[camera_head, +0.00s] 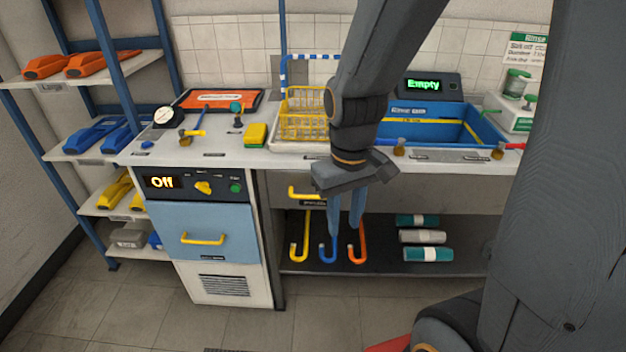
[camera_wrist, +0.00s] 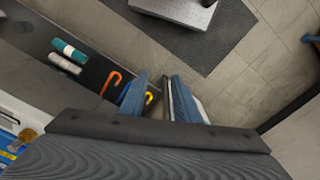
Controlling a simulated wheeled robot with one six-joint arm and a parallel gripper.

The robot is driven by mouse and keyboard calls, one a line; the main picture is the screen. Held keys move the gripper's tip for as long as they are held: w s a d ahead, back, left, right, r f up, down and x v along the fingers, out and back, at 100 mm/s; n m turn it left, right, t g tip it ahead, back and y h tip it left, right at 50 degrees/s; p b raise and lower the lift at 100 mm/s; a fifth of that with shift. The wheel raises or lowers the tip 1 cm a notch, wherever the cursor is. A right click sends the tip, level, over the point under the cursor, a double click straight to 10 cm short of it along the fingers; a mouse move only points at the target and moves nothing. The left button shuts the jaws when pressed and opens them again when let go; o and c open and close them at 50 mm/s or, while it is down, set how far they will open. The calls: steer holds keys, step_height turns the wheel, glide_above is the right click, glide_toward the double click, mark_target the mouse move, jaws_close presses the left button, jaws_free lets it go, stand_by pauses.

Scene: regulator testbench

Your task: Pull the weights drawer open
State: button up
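The weights drawer is likely the grey drawer front (camera_head: 410,195) under the counter, with a yellow bar handle (camera_head: 303,193) near its left end and a small label below, too small to read. The drawer looks shut. My gripper (camera_head: 346,228) points down in front of this drawer, just right of the handle and apart from it. Its two blue fingers are spread with an empty gap, which also shows in the wrist view (camera_wrist: 155,90). The part of the drawer front behind my gripper is hidden. The handle cannot be made out in the wrist view.
Teal and white cylinders (camera_head: 424,237) lie on the lower shelf (camera_head: 385,262). A blue cabinet door (camera_head: 205,222) with its own yellow handle is at left. The tiled floor (camera_head: 130,300) in front is clear.

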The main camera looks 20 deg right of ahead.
steer(key=w+r+n+p, duration=0.1)
steer(key=w+n+p, duration=0.45)
steer(key=w, duration=0.45)
steer(key=n+t+p, duration=0.2)
steer(key=n+p, duration=0.3)
steer(key=n, duration=0.2)
glide_toward(316, 197)
steer(key=shift+h, duration=0.3)
steer(key=shift+w+f+p, duration=0.25)
steer(key=shift+w+f, duration=0.05)
steer(key=shift+f, duration=0.9)
steer(key=shift+w+f+p, duration=0.3)
steer(key=shift+w+f, duration=0.05)
steer(key=shift+f, duration=0.8)
steer(key=shift+w+f+p, duration=0.25)
steer(key=shift+w+f, duration=0.05)
steer(key=shift+f, duration=0.9)
steer(key=shift+c, duration=0.4)
jaws_close()
